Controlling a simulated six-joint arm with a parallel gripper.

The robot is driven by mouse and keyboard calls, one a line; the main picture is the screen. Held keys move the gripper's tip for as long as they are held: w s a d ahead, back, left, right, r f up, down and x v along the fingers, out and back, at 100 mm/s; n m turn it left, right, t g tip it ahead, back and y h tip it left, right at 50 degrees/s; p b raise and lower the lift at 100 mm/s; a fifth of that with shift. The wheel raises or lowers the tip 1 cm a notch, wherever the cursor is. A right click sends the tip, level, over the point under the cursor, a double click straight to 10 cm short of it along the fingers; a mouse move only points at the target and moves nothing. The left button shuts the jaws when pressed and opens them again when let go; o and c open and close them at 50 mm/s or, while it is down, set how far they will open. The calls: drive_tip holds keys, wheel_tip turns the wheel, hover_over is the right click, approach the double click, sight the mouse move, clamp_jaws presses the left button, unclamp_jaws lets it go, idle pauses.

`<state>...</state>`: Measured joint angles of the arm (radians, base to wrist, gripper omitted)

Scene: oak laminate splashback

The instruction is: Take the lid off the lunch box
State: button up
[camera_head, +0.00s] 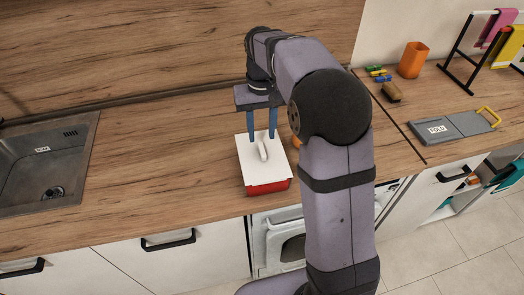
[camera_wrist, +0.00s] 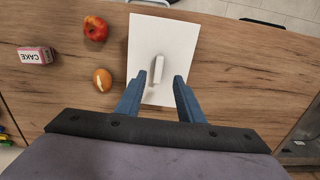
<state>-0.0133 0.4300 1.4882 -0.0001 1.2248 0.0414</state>
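The lunch box (camera_head: 268,187) is red and sits on the wooden counter near its front edge. Its white lid (camera_head: 255,172) is on top, with a raised white bar handle (camera_head: 263,148) in the middle. The lid (camera_wrist: 146,36) and handle (camera_wrist: 158,70) also show in the wrist view, where the red box is hidden under the lid. My gripper (camera_head: 262,138) has blue fingers, points down and is open over the lid. In the wrist view the fingertips (camera_wrist: 160,76) stand apart on either side of the handle's near end, with nothing visibly held between them.
A red apple (camera_wrist: 96,28), an orange-brown fruit (camera_wrist: 102,79) and a pink box marked CAKE (camera_wrist: 36,55) lie beside the lunch box. A sink (camera_head: 45,165) is at the left. An orange cup (camera_head: 413,60) and a grey board (camera_head: 452,127) are right. Counter left of the box is clear.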

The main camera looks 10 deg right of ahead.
sight(262, 149)
drive_tip(key=shift+w+r, duration=0.35)
drive_tip(key=shift+w, duration=0.25)
drive_tip(key=shift+f+p, duration=0.35)
drive_tip(key=shift+f, duration=0.7)
drive_tip(key=shift+s+f+p, duration=0.25)
drive_tip(key=shift+f+p, duration=0.25)
drive_tip(key=shift+f, duration=0.1)
drive_tip(key=shift+s+d+f+p, duration=0.1)
drive_tip(key=shift+f+p, duration=0.6)
drive_tip(key=shift+f, duration=1.3)
clamp_jaws()
